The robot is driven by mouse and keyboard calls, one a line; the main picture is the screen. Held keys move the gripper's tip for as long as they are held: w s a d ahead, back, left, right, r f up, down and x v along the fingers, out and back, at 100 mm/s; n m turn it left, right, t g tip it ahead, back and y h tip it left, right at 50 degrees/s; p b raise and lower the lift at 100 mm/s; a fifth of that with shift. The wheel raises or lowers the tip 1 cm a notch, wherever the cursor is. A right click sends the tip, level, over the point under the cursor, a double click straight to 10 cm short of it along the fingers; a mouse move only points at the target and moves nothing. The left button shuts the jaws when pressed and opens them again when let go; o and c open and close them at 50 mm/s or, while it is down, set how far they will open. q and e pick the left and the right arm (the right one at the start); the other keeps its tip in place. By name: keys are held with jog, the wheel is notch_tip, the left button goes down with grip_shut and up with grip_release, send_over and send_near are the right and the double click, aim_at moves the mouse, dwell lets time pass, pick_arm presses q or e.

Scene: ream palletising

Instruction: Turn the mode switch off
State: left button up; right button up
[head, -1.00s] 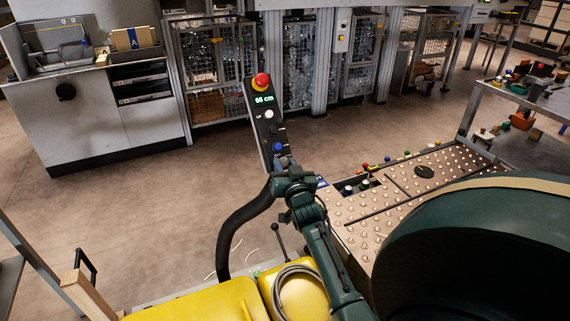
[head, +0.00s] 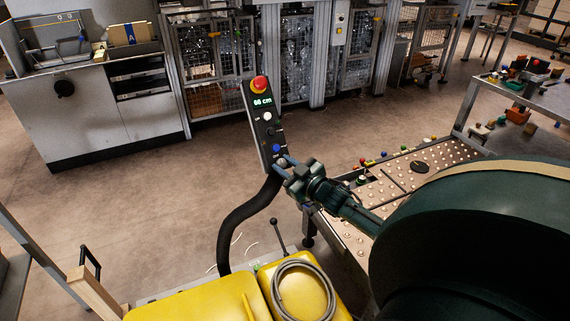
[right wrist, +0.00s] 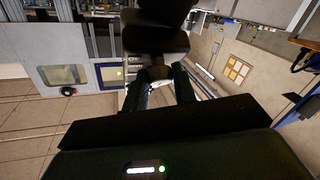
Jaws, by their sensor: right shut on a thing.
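A black control panel (head: 262,125) on a thick dark curved stalk carries a red push button, a lit display reading 66 cm, a white knob, small black controls and a blue knob. My right gripper (head: 284,166) is at the panel's lower end, below the blue knob. It is shut on a small knob there, apparently the mode switch, which the fingers largely cover; its setting cannot be read. In the right wrist view the fingers (right wrist: 161,88) meet around a dark part. My left gripper is not in view.
Yellow covers (head: 200,302) with a coiled grey cable lie below the panel. A ball-studded table (head: 385,193) with small coloured buttons stands right of it. Wire-mesh cages and a grey cabinet (head: 90,115) stand behind. Open floor lies left of the panel.

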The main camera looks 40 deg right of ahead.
jog(key=shift+r+n, duration=0.15)
jog(key=shift+n, duration=0.25)
jog(key=o, duration=1)
jog(key=shift+s, duration=0.1)
jog(key=s+p, duration=0.1)
jog(key=s, duration=1.2)
jog(key=shift+r, duration=0.15)
